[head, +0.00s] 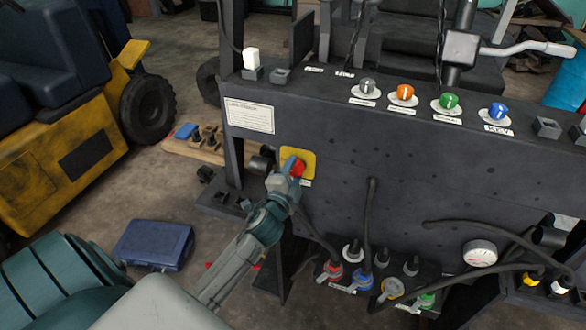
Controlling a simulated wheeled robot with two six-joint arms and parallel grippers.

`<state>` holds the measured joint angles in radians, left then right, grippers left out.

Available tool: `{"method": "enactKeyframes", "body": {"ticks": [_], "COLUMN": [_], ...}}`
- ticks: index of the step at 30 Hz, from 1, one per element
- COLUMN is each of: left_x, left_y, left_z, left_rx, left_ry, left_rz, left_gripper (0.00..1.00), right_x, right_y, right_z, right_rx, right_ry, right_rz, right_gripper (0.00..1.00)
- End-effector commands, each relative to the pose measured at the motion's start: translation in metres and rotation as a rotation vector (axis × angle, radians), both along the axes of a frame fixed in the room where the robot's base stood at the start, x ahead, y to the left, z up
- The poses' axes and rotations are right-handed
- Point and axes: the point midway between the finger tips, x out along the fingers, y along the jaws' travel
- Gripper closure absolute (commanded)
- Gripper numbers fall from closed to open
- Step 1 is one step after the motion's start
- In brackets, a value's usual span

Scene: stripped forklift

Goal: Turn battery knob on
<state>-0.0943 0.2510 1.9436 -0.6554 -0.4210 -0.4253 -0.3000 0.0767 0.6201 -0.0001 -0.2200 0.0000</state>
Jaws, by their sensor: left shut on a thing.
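The red battery knob (298,169) sits on a yellow plate (309,157) on the dark front panel of the stripped forklift (335,135). My left gripper (293,167) reaches in from the lower left and is shut on the red knob. The fingers hide part of the knob, so its exact turn angle cannot be told. My right gripper is not in view.
Above on the panel are grey, orange (404,92), green (448,101) and blue (497,111) knobs. Cables and coloured connectors (333,267) hang below, beside a round gauge (480,252). A blue case (153,244) lies on the floor at left, near a yellow forklift (70,150).

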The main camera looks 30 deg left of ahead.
Motion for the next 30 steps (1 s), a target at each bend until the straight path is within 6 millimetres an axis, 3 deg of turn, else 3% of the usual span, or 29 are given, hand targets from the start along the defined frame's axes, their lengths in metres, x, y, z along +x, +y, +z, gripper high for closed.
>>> {"method": "enactKeyframes", "body": {"ticks": [9, 25, 26, 28, 30], "left_x": [0.0001, 0.0001, 0.0001, 0.0001, 0.0000], "left_y": [-0.0003, -0.0002, -0.0002, -0.0002, -0.0001], "left_z": [0.0002, -0.0008, -0.0008, -0.0008, -0.0008], "left_rx": [0.112, 0.132, 0.132, 0.131, 0.131], "left_ry": [0.027, 0.032, 0.032, 0.032, 0.032], "left_rz": [0.000, 0.000, 0.000, 0.000, 0.000], "left_gripper": [0.76, 0.76, 0.49, 0.36, 0.31], "right_x": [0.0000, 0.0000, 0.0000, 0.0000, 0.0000], "right_y": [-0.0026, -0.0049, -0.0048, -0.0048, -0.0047], "right_z": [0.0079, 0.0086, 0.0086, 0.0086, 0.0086], "right_rx": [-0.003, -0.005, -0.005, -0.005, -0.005], "right_ry": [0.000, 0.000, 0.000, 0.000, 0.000], "right_rz": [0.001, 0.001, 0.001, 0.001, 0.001], "right_gripper": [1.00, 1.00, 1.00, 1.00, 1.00]}}
